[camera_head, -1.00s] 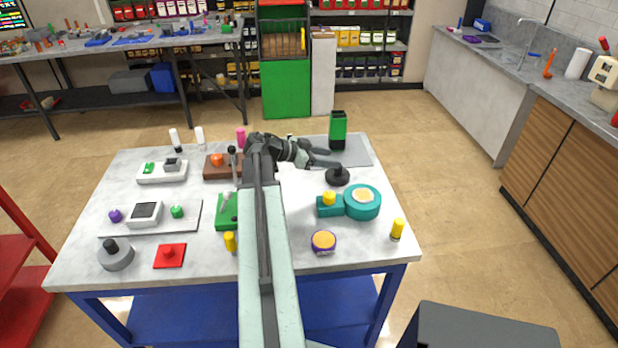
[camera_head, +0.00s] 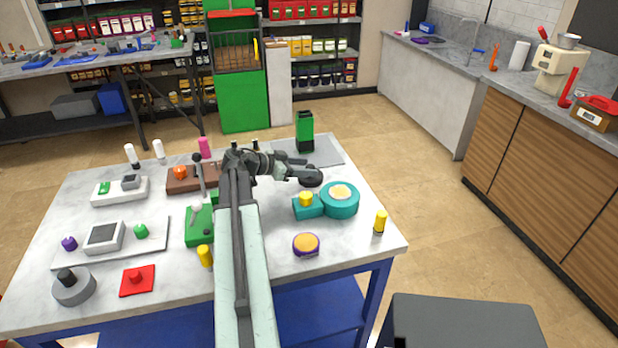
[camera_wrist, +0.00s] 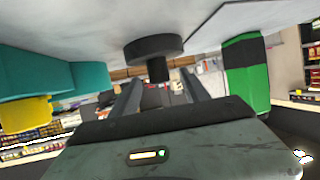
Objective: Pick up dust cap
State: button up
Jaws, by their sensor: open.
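A black round piece with a short upright stem, likely the dust cap (camera_head: 312,181), sits on the white table behind the teal pump-like part. In the wrist view, which is upside down, the black piece (camera_wrist: 154,48) shows its wide disc and its stem between my fingers. My gripper (camera_head: 300,171) is open at this piece, with a finger on each side of the stem in the wrist view. I cannot tell whether the fingers touch it. In the head view my gripper partly hides the piece.
The teal part (camera_head: 340,203) with a yellow knob (camera_head: 306,198) stands close in front. A green and black block (camera_head: 305,132) stands just behind on a grey mat (camera_head: 328,155). A purple and orange disc (camera_head: 306,244) and a yellow cylinder (camera_head: 380,222) lie nearer the front edge.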

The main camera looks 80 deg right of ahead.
aim_at(311, 166)
jog(key=x, duration=0.2)
jog(key=shift+s+d+f+b, duration=0.2)
jog(key=shift+b, duration=0.1)
jog(key=shift+r, duration=0.1)
grip_shut()
jog(key=shift+r, duration=0.1)
notch_tip(311, 166, up, 10)
jog(key=p, duration=1)
